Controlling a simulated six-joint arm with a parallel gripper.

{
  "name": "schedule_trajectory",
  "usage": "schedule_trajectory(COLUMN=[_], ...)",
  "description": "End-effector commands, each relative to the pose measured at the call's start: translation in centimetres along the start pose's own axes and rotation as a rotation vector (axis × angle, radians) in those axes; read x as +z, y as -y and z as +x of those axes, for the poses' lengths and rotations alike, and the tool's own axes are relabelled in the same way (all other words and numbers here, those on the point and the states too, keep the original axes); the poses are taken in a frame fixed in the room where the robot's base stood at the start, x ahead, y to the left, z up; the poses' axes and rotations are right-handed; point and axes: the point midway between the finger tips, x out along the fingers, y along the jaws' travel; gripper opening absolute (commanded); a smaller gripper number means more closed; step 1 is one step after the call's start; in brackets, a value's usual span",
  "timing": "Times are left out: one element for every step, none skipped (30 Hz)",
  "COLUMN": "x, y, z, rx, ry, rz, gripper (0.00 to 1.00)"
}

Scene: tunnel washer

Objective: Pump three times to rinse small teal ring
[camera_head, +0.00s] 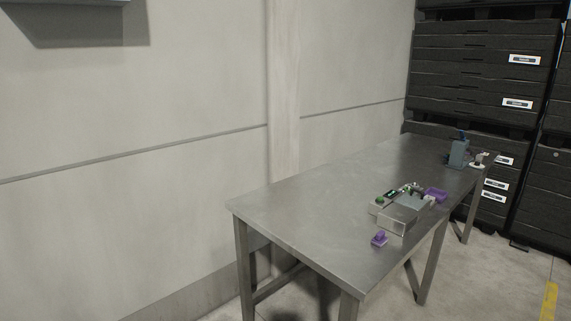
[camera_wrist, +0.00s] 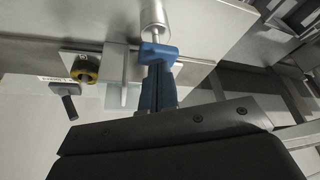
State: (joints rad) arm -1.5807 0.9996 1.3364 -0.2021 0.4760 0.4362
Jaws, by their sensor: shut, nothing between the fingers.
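My gripper (camera_wrist: 157,52) shows in the wrist view as blue fingers reaching up from the dark palm; they are shut and empty. Their tips lie close to the end of a pale cylinder (camera_wrist: 153,16); I cannot tell whether they touch it. In the head view a small grey machine (camera_head: 397,220) with green parts stands on the table. A grey block-shaped unit (camera_head: 459,154) with a blue piece on top stands at the far end. I cannot make out the small teal ring or identify the pump for certain.
The steel table (camera_head: 315,205) is bare on its left. A purple piece (camera_head: 380,238) lies near its front edge, and a purple tray (camera_head: 436,195) beside the machine. Black crates (camera_head: 480,60) stand behind. The wrist view shows a yellow-and-black round part (camera_wrist: 86,69) and a dark handle (camera_wrist: 69,105).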

Motion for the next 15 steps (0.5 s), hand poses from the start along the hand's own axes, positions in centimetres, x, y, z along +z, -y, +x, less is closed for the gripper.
schedule_trajectory(x=[0.0,0.1,0.1,0.1,0.2,0.2,0.3,0.3,0.4,0.4,0.5,0.6,0.7,0.7,0.8], y=[0.0,0.0,0.0,0.0,0.0,0.0,0.0,0.0,0.0,0.0,0.0,0.0,0.0,0.0,0.0], z=[0.1,0.1,0.2,0.3,0.5,0.6,0.8,0.9,1.1,1.2,1.4,1.6,1.7,1.9,2.1], rx=[0.000,0.000,0.000,0.000,0.000,0.000,0.000,0.000,0.000,0.000,0.000,0.000,0.001,0.001,0.001], ry=[0.000,0.000,0.000,0.000,0.000,0.000,0.000,0.000,0.000,0.000,0.000,0.001,0.001,0.001,0.001], rz=[0.000,0.000,0.000,0.000,0.000,0.000,0.000,0.000,0.000,0.000,0.000,0.000,0.000,0.000,-0.001], gripper=[0.00,0.00,0.00,0.00,0.00,0.00,0.00,0.00,0.00,0.00,0.00,0.00,0.00,0.00,0.00])
